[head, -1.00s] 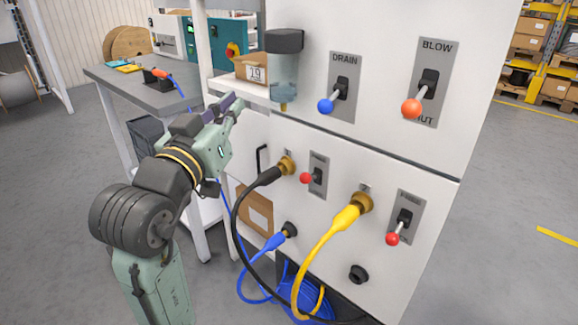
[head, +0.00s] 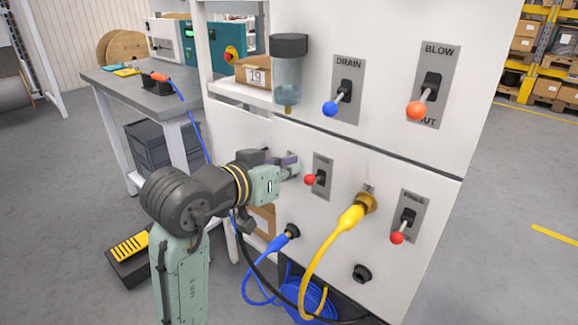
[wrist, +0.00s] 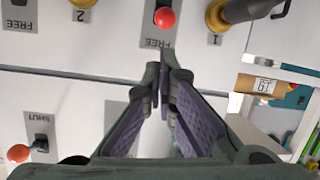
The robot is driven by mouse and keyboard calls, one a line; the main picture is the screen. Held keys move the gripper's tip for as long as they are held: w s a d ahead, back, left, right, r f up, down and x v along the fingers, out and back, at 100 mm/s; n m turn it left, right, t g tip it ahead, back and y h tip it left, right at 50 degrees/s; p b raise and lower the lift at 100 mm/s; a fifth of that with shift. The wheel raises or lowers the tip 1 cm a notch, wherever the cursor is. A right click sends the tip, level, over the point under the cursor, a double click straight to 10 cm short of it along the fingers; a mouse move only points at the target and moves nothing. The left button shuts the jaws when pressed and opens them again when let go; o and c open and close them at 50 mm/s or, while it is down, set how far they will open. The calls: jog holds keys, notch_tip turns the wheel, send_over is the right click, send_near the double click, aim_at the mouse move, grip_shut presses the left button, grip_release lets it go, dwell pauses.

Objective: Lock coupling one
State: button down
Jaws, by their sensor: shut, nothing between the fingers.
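The lever of coupling one has a red ball (head: 310,179) and sits on a grey plate (head: 322,187) on the lower panel. In the wrist view the same red ball (wrist: 165,18) is just beyond my fingertips, on a plate with "FREE" upside down. My gripper (head: 294,164) is shut and empty, up and left of the ball and apart from it. Its fingertips show in the wrist view (wrist: 166,68). Coupling one's brass socket (wrist: 216,15) holds a black plug (wrist: 250,9) beside the label "1". My gripper hides that socket in the head view.
A yellow plug (head: 352,216) sits in coupling two to the right, with another red-balled lever (head: 398,238) beside it. A blue plug (head: 279,241) is below. The drain lever (head: 331,109) and blow-out lever (head: 416,110) are above. A workbench (head: 165,100) stands left.

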aim_at(310, 180)
jog(key=p+x, duration=0.1)
jog(key=x, duration=0.6)
jog(key=shift+f, duration=0.15)
